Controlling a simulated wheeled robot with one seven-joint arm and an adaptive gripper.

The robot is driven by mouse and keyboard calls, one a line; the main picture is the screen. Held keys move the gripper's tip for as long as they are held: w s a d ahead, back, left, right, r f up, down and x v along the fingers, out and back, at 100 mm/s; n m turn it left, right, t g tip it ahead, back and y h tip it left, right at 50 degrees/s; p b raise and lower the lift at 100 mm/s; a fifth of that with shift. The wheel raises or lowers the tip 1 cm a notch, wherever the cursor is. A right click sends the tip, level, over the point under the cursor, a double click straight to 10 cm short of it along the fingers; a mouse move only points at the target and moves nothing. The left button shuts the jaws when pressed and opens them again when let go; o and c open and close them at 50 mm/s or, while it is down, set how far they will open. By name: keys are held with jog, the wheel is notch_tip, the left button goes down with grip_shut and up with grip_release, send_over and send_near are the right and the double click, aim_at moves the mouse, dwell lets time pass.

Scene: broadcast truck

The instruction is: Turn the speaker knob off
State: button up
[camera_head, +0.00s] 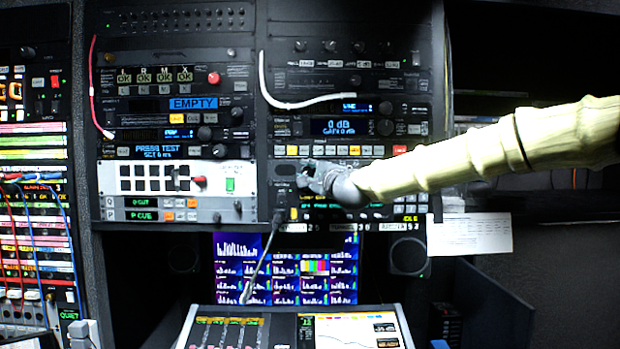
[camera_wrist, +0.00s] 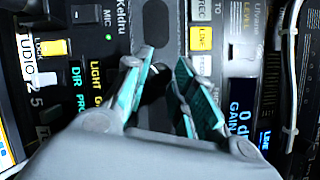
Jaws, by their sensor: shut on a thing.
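My gripper (camera_head: 304,176) reaches in from the right to the rack panel in the head view, its fingers at the panel below a row of lit buttons. In the wrist view my gripper (camera_wrist: 164,62) has its two teal-padded fingers on either side of a dark knob (camera_wrist: 156,84), shut on it. The knob is partly hidden between the fingers, and I cannot read its pointer or setting. In the head view the gripper and wrist cover it. A dark grey oblong panel piece (camera_wrist: 177,25) lies just beyond the fingertips.
A display reading 0 dB (camera_head: 342,127) sits above the gripper. A white cable (camera_head: 300,104) loops above it, and a dark cable (camera_head: 262,255) hangs below left. A console (camera_head: 296,328) stands below. A paper sheet (camera_head: 470,234) hangs at the right.

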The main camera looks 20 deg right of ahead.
jog(key=shift+r+n+g, duration=0.1)
jog(key=shift+n+g, duration=0.2)
jog(key=shift+n, duration=0.3)
jog(key=o, duration=1)
jog(key=shift+d, duration=0.1)
jog(key=shift+o, duration=0.2)
jog(key=s+d, duration=0.1)
jog(key=s, duration=1)
jog(key=shift+s+d+f, duration=0.35)
jog(key=shift+s, duration=0.05)
